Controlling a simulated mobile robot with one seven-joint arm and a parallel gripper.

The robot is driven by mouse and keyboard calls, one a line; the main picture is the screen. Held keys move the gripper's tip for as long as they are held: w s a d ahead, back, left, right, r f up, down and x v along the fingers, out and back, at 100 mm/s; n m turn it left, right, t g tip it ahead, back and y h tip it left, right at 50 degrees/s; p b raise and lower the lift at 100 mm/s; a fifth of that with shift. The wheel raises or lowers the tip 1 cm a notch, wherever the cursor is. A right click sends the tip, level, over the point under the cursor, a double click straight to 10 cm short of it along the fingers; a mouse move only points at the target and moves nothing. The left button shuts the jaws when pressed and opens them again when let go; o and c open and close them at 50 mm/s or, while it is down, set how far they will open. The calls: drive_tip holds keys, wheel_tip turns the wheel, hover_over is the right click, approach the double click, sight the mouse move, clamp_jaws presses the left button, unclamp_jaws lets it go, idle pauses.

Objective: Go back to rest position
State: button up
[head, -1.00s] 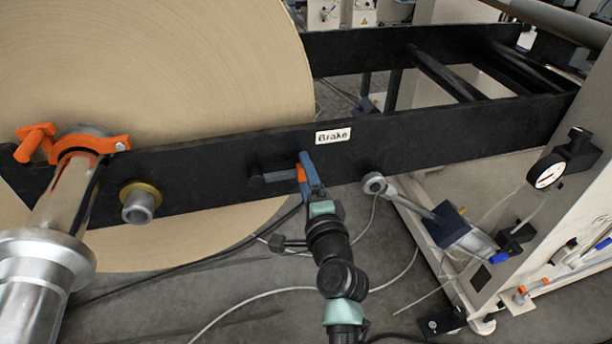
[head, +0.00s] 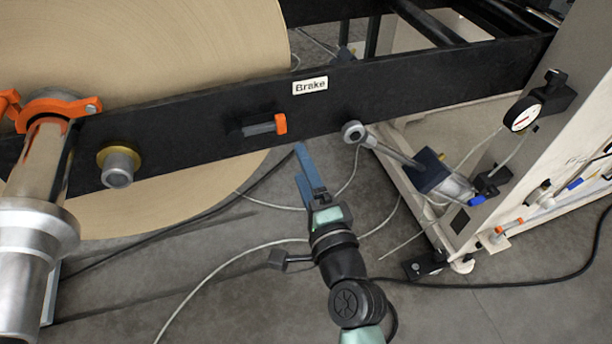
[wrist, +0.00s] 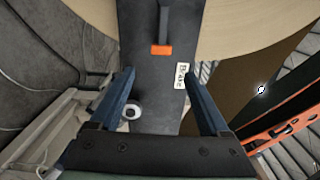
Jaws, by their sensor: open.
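My gripper (head: 304,172) is open and empty in the head view, below the black beam and clear of it. In the wrist view its two blue fingers (wrist: 160,90) are spread apart with nothing between them. The brake lever (head: 262,126), dark grey with an orange end, lies sideways on the beam below the "Brake" label (head: 310,86). The gripper is apart from the lever, below and to its right. The lever's orange end also shows in the wrist view (wrist: 161,50), beyond the fingertips.
The black beam (head: 200,125) runs across in front of the large kraft paper roll (head: 130,50). A silver cylinder (head: 450,188) and the white machine frame with a gauge (head: 522,115) stand at the right. Cables cross the floor. Floor below the beam is open.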

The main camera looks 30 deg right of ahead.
drive_tip(key=shift+s+a, duration=0.2)
drive_tip(key=shift+s, duration=0.5)
drive_tip(key=w+a+r+n+t+y+p, duration=0.15)
drive_tip(key=a+r+n, duration=0.25)
drive_tip(key=r, duration=0.7)
drive_tip(key=w+a+r+n+t+y+p, duration=0.1)
drive_tip(key=w+a+r+n+t+p, duration=0.2)
drive_tip(key=r, duration=0.7)
drive_tip(key=w+a+r+n+t+y+p, duration=0.15)
drive_tip(key=a+r+n, duration=0.4)
drive_tip(key=r, duration=0.55)
drive_tip(key=s+a+r+n+t+p, duration=0.1)
drive_tip(key=s+a+r+n, duration=0.2)
drive_tip(key=r, duration=0.5)
drive_tip(key=s+a+r+n+t+p, duration=0.1)
drive_tip(key=s+a+r+n+p, duration=0.1)
drive_tip(key=r, duration=0.7)
drive_tip(key=s+a+r+n+t+y+p, duration=0.1)
drive_tip(key=s+a+r+n, duration=0.3)
drive_tip(key=r, duration=0.5)
drive_tip(key=shift+s+t+p, duration=0.5)
drive_tip(key=shift+s+p, duration=0.25)
drive_tip(key=shift+s, duration=0.2)
drive_tip(key=shift+a+r, duration=0.1)
